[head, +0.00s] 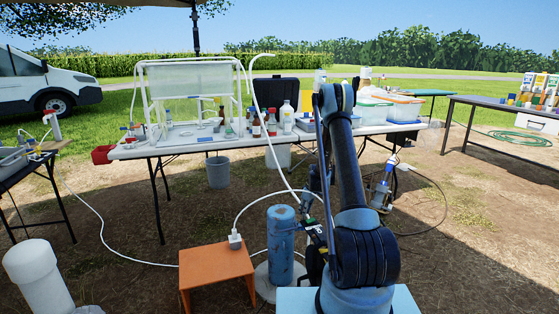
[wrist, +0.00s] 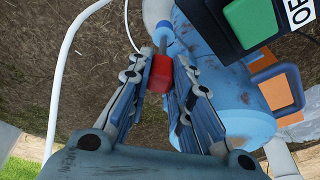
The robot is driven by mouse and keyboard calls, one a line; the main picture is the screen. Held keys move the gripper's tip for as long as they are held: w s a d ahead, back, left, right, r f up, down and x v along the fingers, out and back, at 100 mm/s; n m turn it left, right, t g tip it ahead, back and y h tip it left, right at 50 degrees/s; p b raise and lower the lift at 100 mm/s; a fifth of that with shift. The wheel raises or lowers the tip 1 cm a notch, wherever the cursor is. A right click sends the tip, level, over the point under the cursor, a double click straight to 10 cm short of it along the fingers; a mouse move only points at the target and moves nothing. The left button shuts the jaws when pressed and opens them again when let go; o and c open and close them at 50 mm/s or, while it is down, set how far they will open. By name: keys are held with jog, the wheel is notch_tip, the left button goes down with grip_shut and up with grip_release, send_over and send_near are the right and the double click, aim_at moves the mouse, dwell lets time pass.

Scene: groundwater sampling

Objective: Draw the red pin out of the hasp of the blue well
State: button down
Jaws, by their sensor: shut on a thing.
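In the wrist view my gripper (wrist: 159,82) is shut on the red head of the pin (wrist: 160,73), with one finger on each side. A short grey shaft shows beyond the red head, beside the blue well (wrist: 222,108). I cannot tell whether the shaft is in the hasp, since the hasp is not clear there. In the head view the scuffed blue well (head: 281,240) stands upright on a pale round base, left of my arm. The pin cannot be made out in the head view, and my arm hides much of the gripper area.
A black box with a green face (wrist: 250,22) is close to the right finger. An orange low table (head: 216,268) stands left of the well, with a white hose (head: 245,212) looping nearby. A long table (head: 180,147) with bottles and bins is behind. A white pipe (head: 38,275) stands front left.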

jog(key=shift+r, duration=0.95)
jog(key=shift+r, duration=0.1)
